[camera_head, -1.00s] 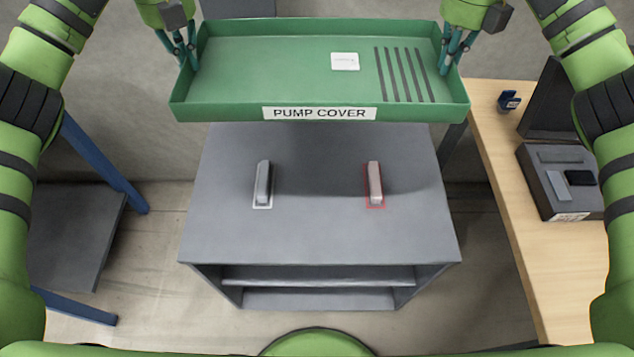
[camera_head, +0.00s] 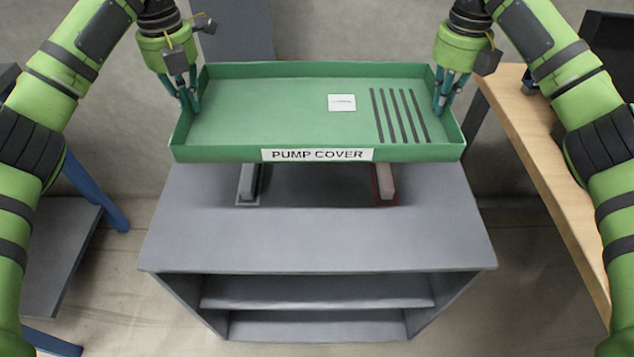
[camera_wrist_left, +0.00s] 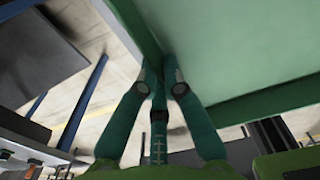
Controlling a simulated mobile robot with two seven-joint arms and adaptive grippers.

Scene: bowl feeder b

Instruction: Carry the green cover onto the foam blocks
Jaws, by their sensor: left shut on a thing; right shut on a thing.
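The green cover (camera_head: 270,110), a shallow tray shape labelled PUMP COVER, is held level above the grey cabinet. My left gripper (camera_head: 188,104) is shut on its left wall; the left wrist view also shows the fingers (camera_wrist_left: 160,75) pinching the wall of the cover (camera_wrist_left: 230,50). My right gripper (camera_head: 440,105) is shut on its right wall. Two foam blocks stand on the cabinet top, a grey one (camera_head: 248,183) in a white outline and a pinkish one (camera_head: 386,182) in a red outline. The cover hides their far parts. I cannot tell the gap between cover and blocks.
The grey cabinet (camera_head: 317,238) has open shelves at its front, and its near top is clear. A wooden table (camera_head: 545,150) stands at the right. A dark grey surface (camera_head: 60,240) with blue legs is at the left.

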